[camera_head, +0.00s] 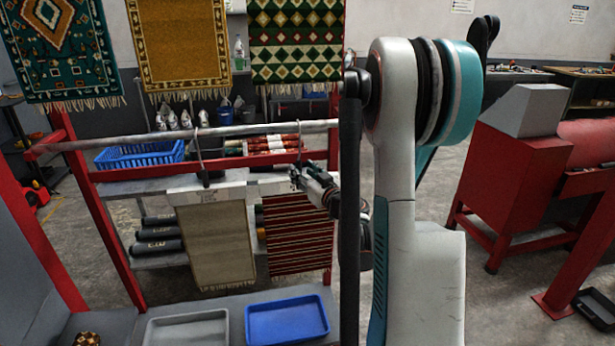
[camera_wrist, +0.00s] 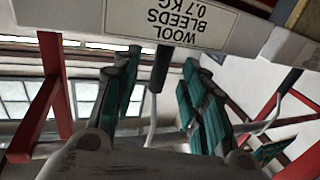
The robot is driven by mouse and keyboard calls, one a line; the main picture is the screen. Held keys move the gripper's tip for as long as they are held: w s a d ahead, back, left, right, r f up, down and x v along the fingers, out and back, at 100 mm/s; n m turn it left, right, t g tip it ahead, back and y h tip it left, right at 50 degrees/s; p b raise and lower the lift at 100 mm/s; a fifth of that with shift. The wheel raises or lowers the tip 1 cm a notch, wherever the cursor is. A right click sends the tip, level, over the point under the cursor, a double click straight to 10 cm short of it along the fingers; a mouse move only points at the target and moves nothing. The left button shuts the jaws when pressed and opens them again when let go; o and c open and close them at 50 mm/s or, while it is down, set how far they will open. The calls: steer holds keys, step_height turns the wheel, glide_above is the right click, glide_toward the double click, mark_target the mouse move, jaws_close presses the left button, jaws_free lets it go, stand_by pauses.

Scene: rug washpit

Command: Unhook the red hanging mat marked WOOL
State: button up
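The red striped mat (camera_head: 296,238) hangs below the rail in the head view, its upper right partly covered by my gripper. In the wrist view its white hanger bar (camera_wrist: 235,38) bears a label (camera_wrist: 180,24) reading WOOL, BLEEDS, 0.7 KG. A dark stem (camera_wrist: 161,68) rises from the bar to a grey wire hook (camera_wrist: 151,118). My gripper (camera_wrist: 163,88) is open, with its teal-padded fingers on either side of the stem; whether they touch it I cannot tell. In the head view my gripper (camera_head: 297,177) is at the mat's top.
A beige mat (camera_head: 215,245) hangs close on the left from its own hook (camera_head: 198,150). The rail (camera_head: 190,138) crosses just above, on a red frame (camera_head: 97,232). A grey tray (camera_head: 187,329) and a blue tray (camera_head: 287,320) lie below.

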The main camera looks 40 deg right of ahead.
mark_target(299, 156)
steer(key=shift+x, duration=1.7)
jaws_close()
steer(key=shift+r, duration=0.1)
steer(key=shift+r+p, duration=1.3)
steer(key=shift+r, duration=0.85)
